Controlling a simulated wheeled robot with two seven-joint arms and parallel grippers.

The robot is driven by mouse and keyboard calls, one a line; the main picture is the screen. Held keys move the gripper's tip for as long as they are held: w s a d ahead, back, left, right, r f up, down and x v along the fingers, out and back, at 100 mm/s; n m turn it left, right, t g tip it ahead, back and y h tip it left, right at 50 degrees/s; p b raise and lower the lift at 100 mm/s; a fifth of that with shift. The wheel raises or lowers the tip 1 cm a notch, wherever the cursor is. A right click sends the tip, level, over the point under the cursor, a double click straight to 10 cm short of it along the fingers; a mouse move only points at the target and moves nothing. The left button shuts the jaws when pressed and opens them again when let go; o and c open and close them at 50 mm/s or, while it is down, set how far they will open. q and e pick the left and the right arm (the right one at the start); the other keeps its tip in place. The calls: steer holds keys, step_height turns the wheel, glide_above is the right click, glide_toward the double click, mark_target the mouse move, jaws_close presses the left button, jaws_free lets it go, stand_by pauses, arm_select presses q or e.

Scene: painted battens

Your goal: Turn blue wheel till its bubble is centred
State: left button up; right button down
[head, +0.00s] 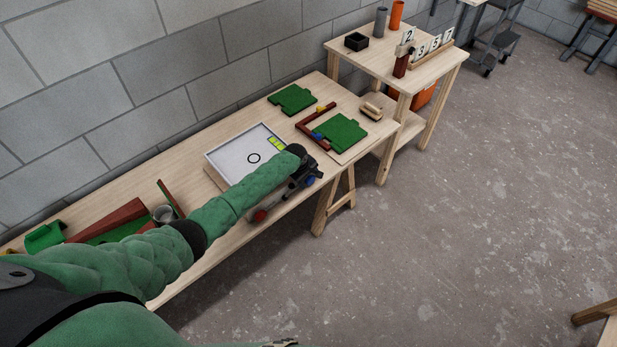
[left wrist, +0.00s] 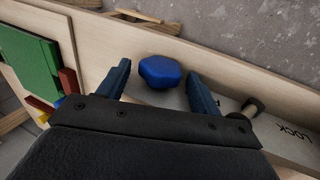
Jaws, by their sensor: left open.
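The blue wheel (left wrist: 160,72) is a rounded knob between the two open fingers of my left gripper (left wrist: 160,88) in the left wrist view. Neither finger clearly touches it. In the head view my left gripper (head: 305,174) is at the front edge of the bench, with the blue wheel (head: 310,181) showing beside it. The white plate (head: 232,158) bears a black ring and a yellow-green vial (head: 276,143). The bubble is too small to make out. My left forearm covers the plate's front edge. My right gripper is not seen.
A red wheel (head: 260,215) sits further left on the front edge. The word LOCK is printed by a small post (left wrist: 252,107). Green panels (head: 341,133) and red battens lie at the bench's right; a metal cup (head: 164,214) stands at its left. Open floor lies right.

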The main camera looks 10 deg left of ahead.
arm_select(q)
steer(key=shift+f, duration=0.25)
steer(key=shift+c, duration=0.3)
steer(key=c, duration=0.9)
steer(key=shift+w+d, duration=0.1)
steer(key=shift+c, duration=0.2)
steer(key=shift+r, duration=0.1)
